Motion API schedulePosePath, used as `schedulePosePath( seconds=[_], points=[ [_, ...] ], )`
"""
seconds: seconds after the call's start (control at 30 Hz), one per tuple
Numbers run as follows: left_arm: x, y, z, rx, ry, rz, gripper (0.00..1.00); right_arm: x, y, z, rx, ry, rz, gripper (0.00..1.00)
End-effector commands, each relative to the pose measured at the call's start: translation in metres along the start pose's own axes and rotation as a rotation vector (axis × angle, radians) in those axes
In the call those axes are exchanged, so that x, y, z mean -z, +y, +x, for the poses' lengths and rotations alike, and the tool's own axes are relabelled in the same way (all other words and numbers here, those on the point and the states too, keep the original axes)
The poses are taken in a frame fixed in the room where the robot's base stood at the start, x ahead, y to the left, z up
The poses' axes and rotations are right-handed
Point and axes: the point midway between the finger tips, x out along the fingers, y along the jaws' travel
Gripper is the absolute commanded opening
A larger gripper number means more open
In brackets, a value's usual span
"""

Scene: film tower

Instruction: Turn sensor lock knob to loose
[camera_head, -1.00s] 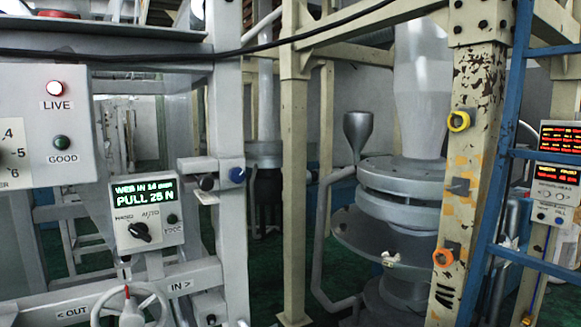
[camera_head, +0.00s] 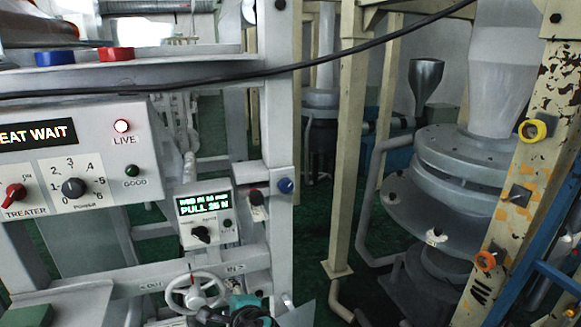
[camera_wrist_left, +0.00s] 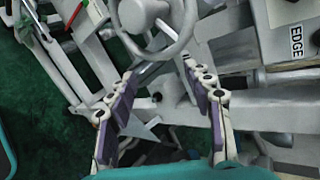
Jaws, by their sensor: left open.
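I cannot tell for sure which knob is the sensor lock knob; no label reading "sensor lock" is legible. A blue knob (camera_head: 285,185) sits on the grey upright, with a dark, red-topped knob (camera_head: 256,199) just left of it. A grey handwheel (camera_head: 195,291) stands below the small "PULL 25 N" panel (camera_head: 205,216), between OUT and IN marks. My left gripper (camera_head: 246,315) is at the bottom edge, right of and below the handwheel. In the wrist view, the left gripper (camera_wrist_left: 162,82) is open and empty, its fingers below the handwheel rim (camera_wrist_left: 155,50). My right gripper is not in view.
A control box (camera_head: 75,160) with a HEAT WAIT display juts out at the left. A black cable (camera_head: 330,66) crosses the top. A cream post (camera_head: 349,140) and a paint-chipped post (camera_head: 540,165) with yellow and orange rings stand right. Green floor shows between.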

Motion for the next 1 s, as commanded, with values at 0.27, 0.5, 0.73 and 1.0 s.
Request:
schedulePosePath(
  seconds=[0.27, 0.5, 0.73, 1.0],
  points=[
    [0.065, -0.168, -0.086, 0.333, -0.129, 0.557, 0.51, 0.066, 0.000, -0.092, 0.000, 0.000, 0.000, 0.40],
    [0.102, -0.220, -0.133, 0.491, -0.232, 0.778, 0.51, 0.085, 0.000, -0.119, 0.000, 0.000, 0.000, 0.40],
    [0.107, -0.231, -0.126, 0.512, -0.252, 0.807, 0.51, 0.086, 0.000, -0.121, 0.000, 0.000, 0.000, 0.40],
    [0.105, -0.255, -0.088, 0.510, -0.251, 0.804, 0.51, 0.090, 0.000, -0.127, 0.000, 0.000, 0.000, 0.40]
  ],
)
